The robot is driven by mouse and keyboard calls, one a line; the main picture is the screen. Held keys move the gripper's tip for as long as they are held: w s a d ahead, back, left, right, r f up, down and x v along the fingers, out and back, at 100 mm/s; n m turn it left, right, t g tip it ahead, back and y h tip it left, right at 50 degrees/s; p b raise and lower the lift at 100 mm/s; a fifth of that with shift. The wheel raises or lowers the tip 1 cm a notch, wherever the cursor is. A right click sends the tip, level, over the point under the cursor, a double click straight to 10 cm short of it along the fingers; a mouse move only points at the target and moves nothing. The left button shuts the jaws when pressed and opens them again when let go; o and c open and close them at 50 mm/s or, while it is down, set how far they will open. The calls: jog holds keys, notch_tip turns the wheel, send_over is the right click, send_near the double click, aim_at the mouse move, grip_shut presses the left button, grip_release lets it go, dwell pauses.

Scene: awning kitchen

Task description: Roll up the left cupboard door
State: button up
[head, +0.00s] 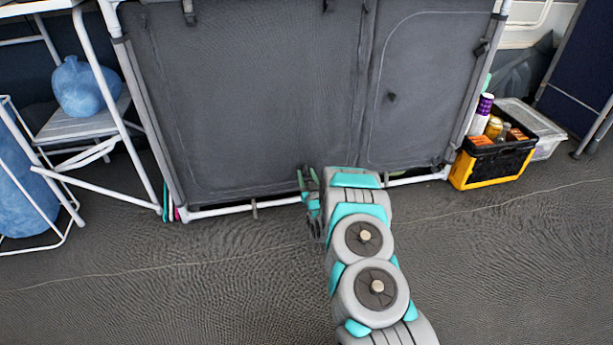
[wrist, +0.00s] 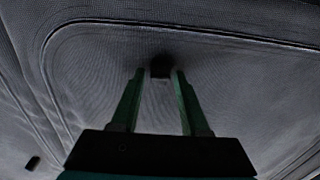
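The cupboard's left door (head: 250,90) is a large dark grey fabric panel, hanging down and closed. My gripper (head: 307,172) is low in front of this door, near its bottom right part. In the wrist view my gripper (wrist: 158,75) has its two green fingers apart, with grey fabric beyond them. A small dark tab (wrist: 161,66) on the fabric lies between and just beyond the fingertips. I see a gap beside the tab, and whether a finger touches it I cannot tell. A curved seam runs around this fabric area.
The right door (head: 430,80) is also closed, with a small tab (head: 391,97). A black and yellow crate (head: 491,165) with bottles stands right of the cupboard. A white-framed rack with a blue jug (head: 90,88) stands left. The floor in front is clear.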

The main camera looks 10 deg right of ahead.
grip_shut()
dwell(1.1)
